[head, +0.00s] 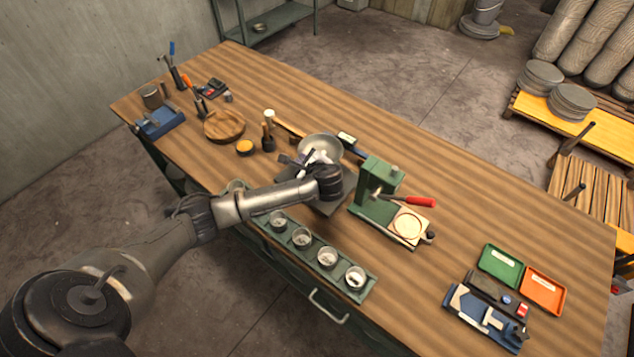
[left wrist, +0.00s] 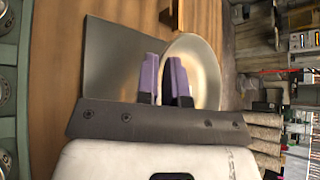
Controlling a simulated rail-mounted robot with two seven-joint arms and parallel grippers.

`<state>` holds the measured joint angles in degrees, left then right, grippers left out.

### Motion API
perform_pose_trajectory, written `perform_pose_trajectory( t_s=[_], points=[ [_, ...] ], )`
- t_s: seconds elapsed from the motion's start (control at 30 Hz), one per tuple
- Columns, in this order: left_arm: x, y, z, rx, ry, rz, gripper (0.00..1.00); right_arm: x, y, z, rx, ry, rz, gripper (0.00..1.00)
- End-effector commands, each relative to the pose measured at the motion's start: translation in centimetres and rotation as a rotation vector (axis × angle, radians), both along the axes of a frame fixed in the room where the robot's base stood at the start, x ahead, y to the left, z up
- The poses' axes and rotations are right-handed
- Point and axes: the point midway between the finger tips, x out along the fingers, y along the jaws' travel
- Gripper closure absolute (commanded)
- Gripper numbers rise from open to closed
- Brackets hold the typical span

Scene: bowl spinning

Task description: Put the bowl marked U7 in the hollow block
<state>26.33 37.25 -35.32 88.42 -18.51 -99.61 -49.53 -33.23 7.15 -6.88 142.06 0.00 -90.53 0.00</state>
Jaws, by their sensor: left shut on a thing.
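A shallow pale metal bowl (head: 322,143) is at the middle of the bench, partly behind my left gripper (head: 312,157). Any marking on it cannot be read. In the left wrist view the bowl (left wrist: 208,62) lies against the purple-padded fingers of my left gripper (left wrist: 168,82), which are shut on its rim. Whether the bowl touches the bench is unclear. A round wooden block with a hollowed top (head: 224,124) sits left of the gripper, apart from the bowl. My right gripper is not in view.
A dark flat plate (left wrist: 112,62) lies beside the bowl. A green press with a red handle (head: 378,190) stands close on the right. A green rack (head: 312,240) with several round cups runs along the front edge.

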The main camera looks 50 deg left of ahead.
Motion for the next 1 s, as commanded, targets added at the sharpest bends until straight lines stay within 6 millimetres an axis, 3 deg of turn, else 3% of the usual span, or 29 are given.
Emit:
perform_pose_trajectory(
  t_s=[0.33, 1.0],
  points=[
    [-0.2, 0.6, -5.5, -0.003, 0.002, 0.028, 1.0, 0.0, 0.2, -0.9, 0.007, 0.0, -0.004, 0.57],
    [-0.2, 0.6, -10.5, -0.003, 0.001, 0.026, 1.0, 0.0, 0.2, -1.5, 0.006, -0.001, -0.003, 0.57]
  ],
)
